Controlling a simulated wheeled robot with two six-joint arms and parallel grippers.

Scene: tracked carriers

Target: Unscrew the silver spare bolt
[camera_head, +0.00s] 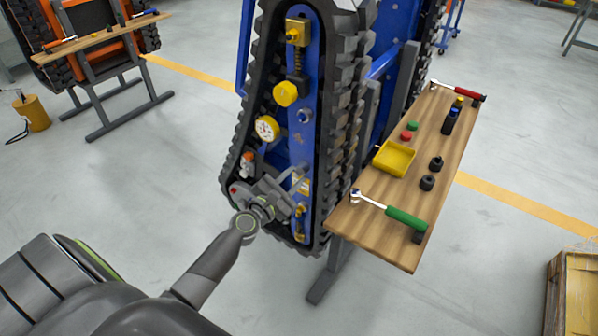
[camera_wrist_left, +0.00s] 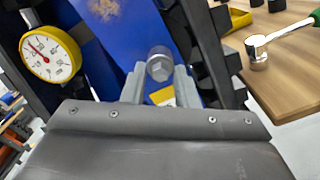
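The silver bolt (camera_wrist_left: 158,67) shows in the left wrist view as a hex head on the blue panel (camera_wrist_left: 115,50), just above a yellow label (camera_wrist_left: 163,95). My left gripper (camera_wrist_left: 159,84) has one finger on each side of the bolt, with a gap between them. Whether the fingers touch the bolt is hard to tell. In the head view my left gripper (camera_head: 299,178) is at the lower part of the blue panel (camera_head: 308,75) inside the black track, and it hides the bolt. My right gripper is not in view.
A yellow-rimmed gauge (camera_head: 266,128) is up and left of my gripper. The wooden table (camera_head: 375,235) at right holds a green-handled wrench (camera_head: 400,216), a yellow tray (camera_head: 394,160) and small parts. Open floor lies at left.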

